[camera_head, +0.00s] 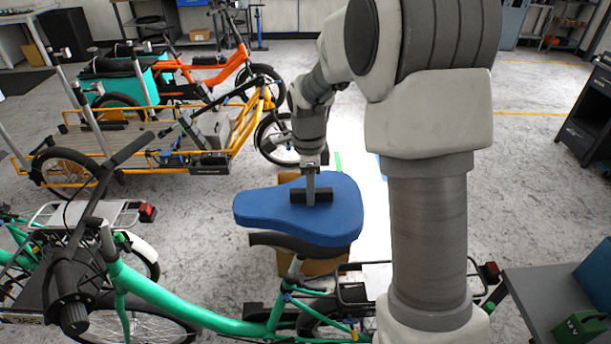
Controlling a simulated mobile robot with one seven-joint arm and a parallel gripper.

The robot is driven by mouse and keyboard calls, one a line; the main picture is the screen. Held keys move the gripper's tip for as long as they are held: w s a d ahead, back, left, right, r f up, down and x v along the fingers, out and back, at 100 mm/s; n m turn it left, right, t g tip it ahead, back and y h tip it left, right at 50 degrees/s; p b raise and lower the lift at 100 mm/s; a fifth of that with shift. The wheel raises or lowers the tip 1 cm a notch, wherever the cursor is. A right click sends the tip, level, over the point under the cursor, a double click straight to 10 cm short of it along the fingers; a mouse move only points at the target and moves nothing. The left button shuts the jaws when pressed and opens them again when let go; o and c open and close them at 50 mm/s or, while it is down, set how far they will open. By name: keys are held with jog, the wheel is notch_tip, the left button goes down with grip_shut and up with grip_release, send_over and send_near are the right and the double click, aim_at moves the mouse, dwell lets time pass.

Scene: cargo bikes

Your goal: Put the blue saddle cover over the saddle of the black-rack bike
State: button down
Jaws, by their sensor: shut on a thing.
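The blue saddle cover (285,217) is in the middle of the head view, spread out flat. My gripper (311,192) comes down from above and is shut on the black grip piece on top of the cover. The black saddle (272,240) of the green bike (180,303) shows directly below the cover's front edge, mostly hidden by it. I cannot tell whether cover and saddle touch. This bike's black rack (353,290) is behind the saddle, partly hidden by my arm.
A second green bike with a light rack (85,214) and red rear light stands at left. A yellow cargo bike (190,150) and an orange one (210,70) stand behind. A cardboard box (322,267) is below the saddle. A grey table (540,292) is at lower right.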

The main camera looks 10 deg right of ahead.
jog(key=shift+w, duration=0.45)
jog(key=shift+s+f, duration=0.1)
jog(key=shift+f, duration=0.05)
jog(key=shift+d+f+b, duration=0.1)
jog(key=shift+f+b, duration=2.45)
jog(key=shift+f, duration=0.9)
jog(key=shift+f+b, duration=1.35)
jog(key=shift+f, duration=0.4)
jog(key=c, duration=0.6)
grip_release()
